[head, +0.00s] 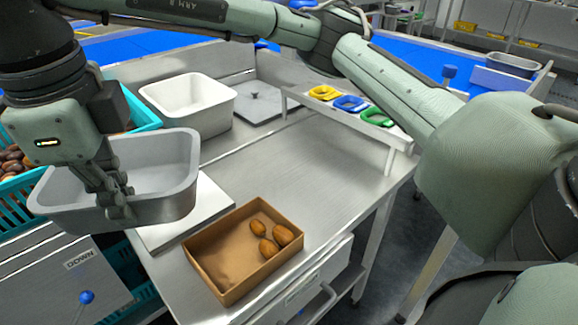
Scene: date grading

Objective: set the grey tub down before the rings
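The grey tub (160,165) is at the left of the head view, an open metal-looking rectangular container. My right gripper (118,205) reaches across from the right and is at the tub's near side, with its fingers closed on the wall. The tub appears held above the left edge of the steel table; the exact gap below it is hard to tell. The rings, one yellow (324,92), one blue (350,103) and one green (377,117), lie in a row on a raised narrow shelf (328,111) at the back right. My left gripper is not in view.
A white tub (190,88) and a flat grey plate (266,107) stand at the back. A brown tray (205,273) with three dates (268,247) sits at the front. The steel table (290,165) is bare before the shelf. A teal crate (18,228) stands left.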

